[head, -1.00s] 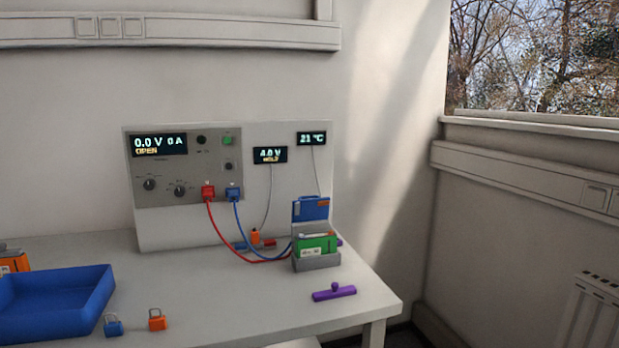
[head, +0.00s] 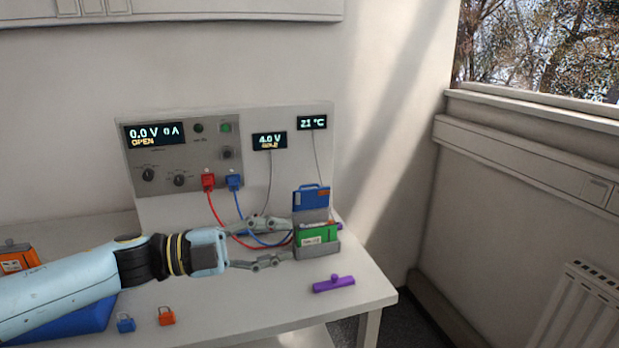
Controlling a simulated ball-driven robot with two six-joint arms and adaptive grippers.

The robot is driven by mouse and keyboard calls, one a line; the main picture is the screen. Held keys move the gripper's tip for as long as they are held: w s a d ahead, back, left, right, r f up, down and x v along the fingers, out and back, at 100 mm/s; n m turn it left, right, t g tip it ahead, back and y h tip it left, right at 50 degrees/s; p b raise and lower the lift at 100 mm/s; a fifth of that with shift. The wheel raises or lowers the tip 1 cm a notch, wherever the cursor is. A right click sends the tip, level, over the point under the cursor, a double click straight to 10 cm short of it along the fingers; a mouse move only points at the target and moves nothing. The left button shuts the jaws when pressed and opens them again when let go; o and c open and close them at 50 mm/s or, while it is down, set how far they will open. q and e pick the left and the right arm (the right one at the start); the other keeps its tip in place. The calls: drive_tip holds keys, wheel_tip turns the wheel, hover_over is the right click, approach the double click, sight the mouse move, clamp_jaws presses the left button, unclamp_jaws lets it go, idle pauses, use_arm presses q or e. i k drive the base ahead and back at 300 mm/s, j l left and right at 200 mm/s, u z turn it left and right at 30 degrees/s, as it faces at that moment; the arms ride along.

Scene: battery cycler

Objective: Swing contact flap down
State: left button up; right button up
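Nothing shows between the fingers except the cables behind. My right gripper is not in view.
The cycler panel (head: 180,160) stands behind, with red and blue cables running to the holder. A purple handled bar (head: 334,284) lies in front of the holder. A blue tray (head: 70,322), an orange clip (head: 167,316) and a blue clip (head: 126,323) are at the front left.

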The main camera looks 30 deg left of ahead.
sight(303, 200)
drive_tip(key=i+j, duration=1.1)
